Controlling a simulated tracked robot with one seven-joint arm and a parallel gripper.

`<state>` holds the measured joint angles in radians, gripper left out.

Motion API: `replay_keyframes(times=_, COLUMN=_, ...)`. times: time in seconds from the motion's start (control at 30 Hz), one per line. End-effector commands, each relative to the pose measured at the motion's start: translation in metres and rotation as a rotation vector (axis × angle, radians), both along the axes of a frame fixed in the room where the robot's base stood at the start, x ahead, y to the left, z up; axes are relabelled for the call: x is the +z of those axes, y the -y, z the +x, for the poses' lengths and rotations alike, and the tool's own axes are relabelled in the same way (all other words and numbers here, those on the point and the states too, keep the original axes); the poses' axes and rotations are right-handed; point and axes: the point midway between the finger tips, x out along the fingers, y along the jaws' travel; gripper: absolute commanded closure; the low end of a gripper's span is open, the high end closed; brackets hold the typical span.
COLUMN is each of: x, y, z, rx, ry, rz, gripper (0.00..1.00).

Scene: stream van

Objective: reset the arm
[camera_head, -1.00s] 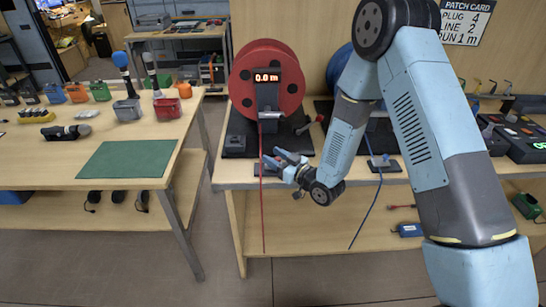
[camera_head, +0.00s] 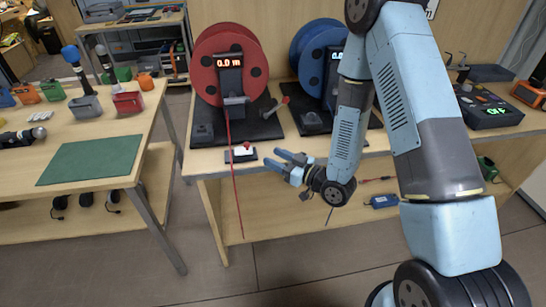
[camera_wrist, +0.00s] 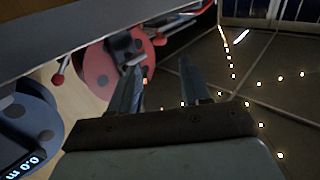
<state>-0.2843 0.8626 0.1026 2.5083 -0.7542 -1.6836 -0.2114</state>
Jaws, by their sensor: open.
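My gripper (camera_head: 284,164) is open and empty in the head view. It hangs at the front edge of the reel bench, just right of the red cable hanging from the red reel (camera_head: 219,45). In the wrist view its two parted fingers (camera_wrist: 160,88) show with nothing between them. My arm comes down from the upper right and bends at the wrist, covering part of the blue reel (camera_head: 309,50). The red reel's display reads 0.0 m.
The reel bench (camera_head: 215,165) has a lower shelf holding a blue box (camera_head: 384,201). A small box with a red button (camera_head: 241,153) lies near the gripper. A table with a green mat (camera_head: 92,160) stands left, across a floor gap. A dark device (camera_head: 487,112) sits right.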

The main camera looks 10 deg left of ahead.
Motion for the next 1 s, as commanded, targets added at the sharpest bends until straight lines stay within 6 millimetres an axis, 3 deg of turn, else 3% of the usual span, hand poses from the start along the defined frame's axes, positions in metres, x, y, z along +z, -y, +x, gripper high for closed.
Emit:
replay_keyframes(times=0.47, x=0.004, y=0.001, z=0.005, rx=-0.007, ry=0.005, rz=-0.021, gripper=0.53)
replay_keyframes(times=0.67, x=0.023, y=0.012, z=0.03, rx=-0.056, ry=0.02, rz=-0.145, gripper=0.53)
replay_keyframes(times=1.0, x=0.071, y=0.06, z=0.077, rx=-0.219, ry=-0.006, rz=-0.395, gripper=0.53)
